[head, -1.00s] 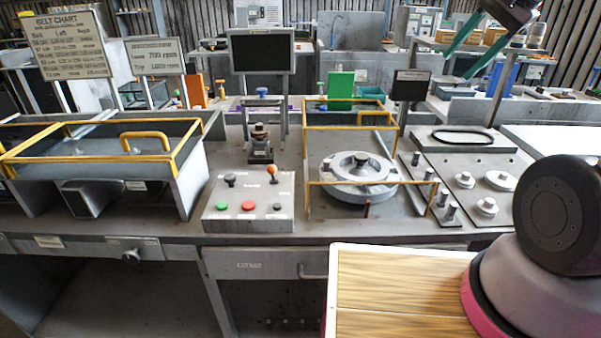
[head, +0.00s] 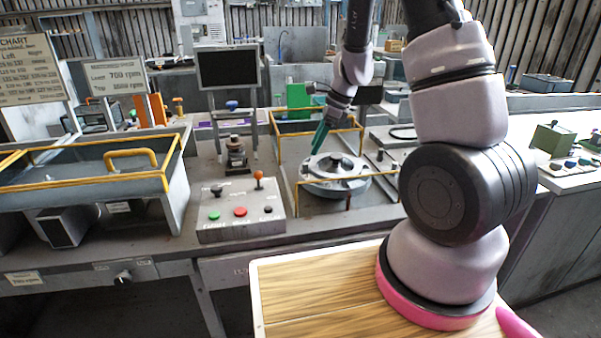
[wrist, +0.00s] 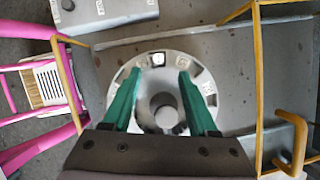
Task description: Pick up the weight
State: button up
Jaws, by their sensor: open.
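My gripper (head: 319,136) is open, with teal fingers pointing down over the round grey wheel (head: 335,185) inside a yellow-railed bay. In the wrist view the open fingers (wrist: 160,73) straddle the part of the wheel (wrist: 150,65) beyond its hub, with nothing between them. The hub (wrist: 165,112) shows as a bright round top with a dark ring, nearer the gripper's base. Small metal cylinders (head: 380,156) that may be weights stand right of the wheel; my arm hides others. I cannot tell which piece is the weight.
Yellow rails (head: 320,177) surround the bay, and a yellow handle (wrist: 291,140) is close in the wrist view. A control box (head: 240,212) with buttons and levers stands left of it. A dark monitor (head: 229,68) is behind. A stand with a metal piece (head: 237,155) is between.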

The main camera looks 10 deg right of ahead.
aim_at(305, 170)
jog(key=x, duration=0.7)
jog(key=shift+a+f, duration=0.1)
jog(key=shift+f, duration=0.05)
grip_shut()
